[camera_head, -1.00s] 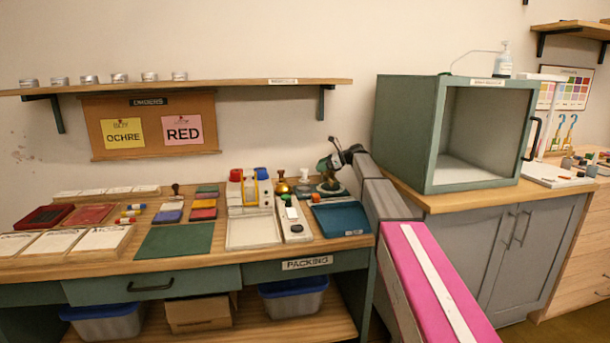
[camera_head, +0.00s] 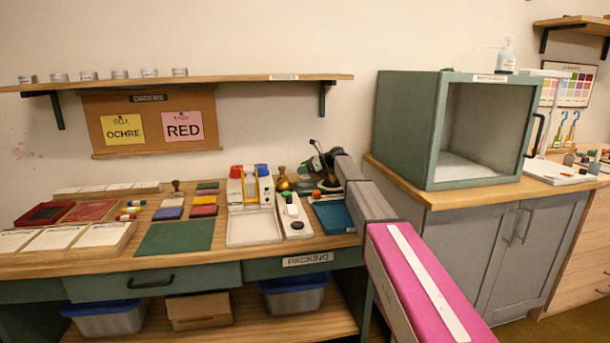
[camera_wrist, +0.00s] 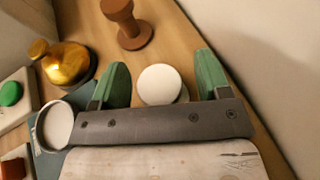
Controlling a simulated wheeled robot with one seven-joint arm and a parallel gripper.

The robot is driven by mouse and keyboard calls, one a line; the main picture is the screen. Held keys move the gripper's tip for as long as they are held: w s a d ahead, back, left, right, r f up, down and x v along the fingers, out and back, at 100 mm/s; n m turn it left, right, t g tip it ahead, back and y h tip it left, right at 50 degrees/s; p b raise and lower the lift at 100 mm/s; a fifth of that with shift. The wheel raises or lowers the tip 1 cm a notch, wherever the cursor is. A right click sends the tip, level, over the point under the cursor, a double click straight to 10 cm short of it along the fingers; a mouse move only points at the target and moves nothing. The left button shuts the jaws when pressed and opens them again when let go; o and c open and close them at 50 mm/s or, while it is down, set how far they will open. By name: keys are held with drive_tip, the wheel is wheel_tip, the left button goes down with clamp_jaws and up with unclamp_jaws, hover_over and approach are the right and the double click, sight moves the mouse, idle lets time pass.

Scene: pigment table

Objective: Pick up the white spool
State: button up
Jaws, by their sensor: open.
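The white spool (camera_wrist: 160,84) shows in the wrist view as a pale round top between the two green fingers of my gripper (camera_wrist: 160,66). The fingers are apart, with gaps visible on both sides of the spool. Its lower part is partly hidden behind the dark gripper bar. In the head view my gripper (camera_head: 322,163) is over the back right of the packing table, and I cannot make out the spool clearly there.
A gold rounded pot (camera_wrist: 62,66) stands left of the gripper. A brown spool-shaped piece (camera_wrist: 127,27) stands beyond it. A wall rises close on the right. A blue tray (camera_head: 334,217) lies in front, and a green cabinet (camera_head: 405,130) stands to the right.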

drive_tip(key=shift+w+a+f, duration=0.1)
drive_tip(key=shift+a+f, duration=0.15)
drive_tip(key=shift+a, duration=0.25)
drive_tip(key=c, duration=1)
drive_tip(key=shift+r, duration=0.1)
